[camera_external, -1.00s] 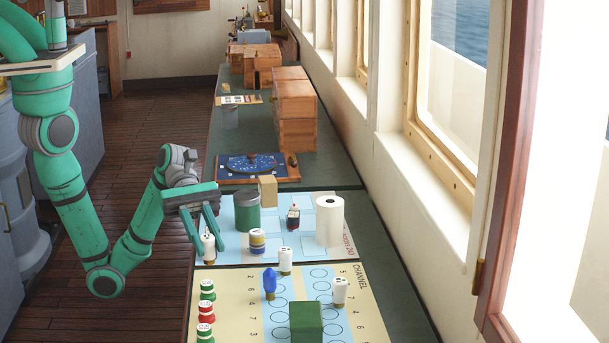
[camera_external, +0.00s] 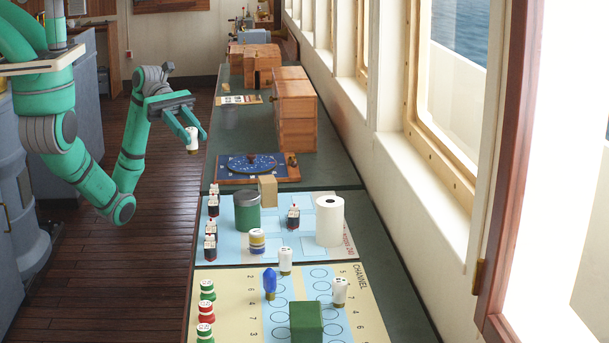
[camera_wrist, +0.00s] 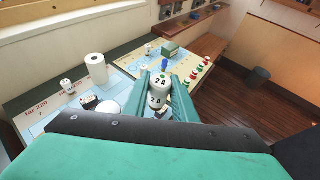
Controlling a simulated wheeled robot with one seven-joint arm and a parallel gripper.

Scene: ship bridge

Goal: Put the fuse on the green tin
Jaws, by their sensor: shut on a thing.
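My gripper (camera_external: 194,131) is shut on a white fuse (camera_external: 192,142), held upright in the air beyond the bench's left edge. The fuse also shows between the fingers in the wrist view (camera_wrist: 158,95), marked "2 A". The green tin (camera_external: 247,212) stands upright on the light blue chart, nearer the camera and to the right of my gripper. Its grey top is bare. In the wrist view a pale round top (camera_wrist: 108,107), probably the tin's, lies left of the fuse, partly hidden by my gripper's body.
Small dark ship pieces (camera_external: 211,243) stand left of the tin. A striped pot (camera_external: 257,241), wooden block (camera_external: 268,190) and paper roll (camera_external: 330,220) stand around it. A green box (camera_external: 306,321) and other white fuses (camera_external: 285,261) stand nearer. A blue dial board (camera_external: 251,167) lies behind.

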